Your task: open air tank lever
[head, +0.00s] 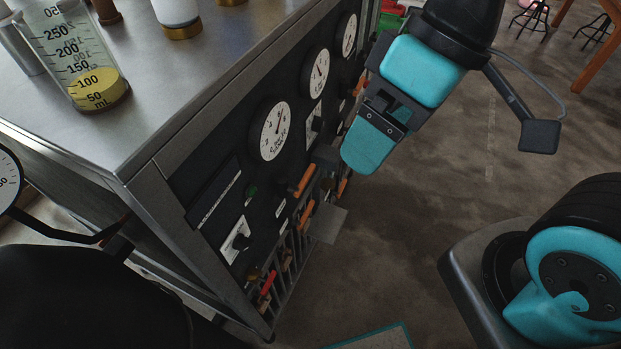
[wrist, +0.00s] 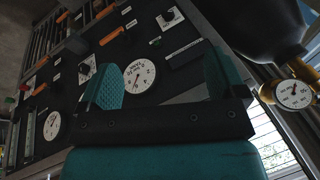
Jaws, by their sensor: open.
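A dark air tank (wrist: 257,22) fills the top right of the wrist view. A yellow fitting (wrist: 268,92) and a round white gauge (wrist: 293,94) are beside it. In the head view a large black rounded body (head: 85,300), apparently the tank, stands at lower left, left of the panel cabinet. I cannot make out the tank's lever clearly. My gripper (head: 352,150) is in front of the panel at the right. Its teal fingers are spread and empty, with a panel gauge (wrist: 139,77) showing between them in the wrist view (wrist: 160,78).
The black control panel (head: 215,180) carries dials, a row of orange handles (head: 304,181) and a red handle (head: 267,284). A beaker with yellow liquid (head: 98,88) stands on the cabinet's metal top (head: 165,85).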

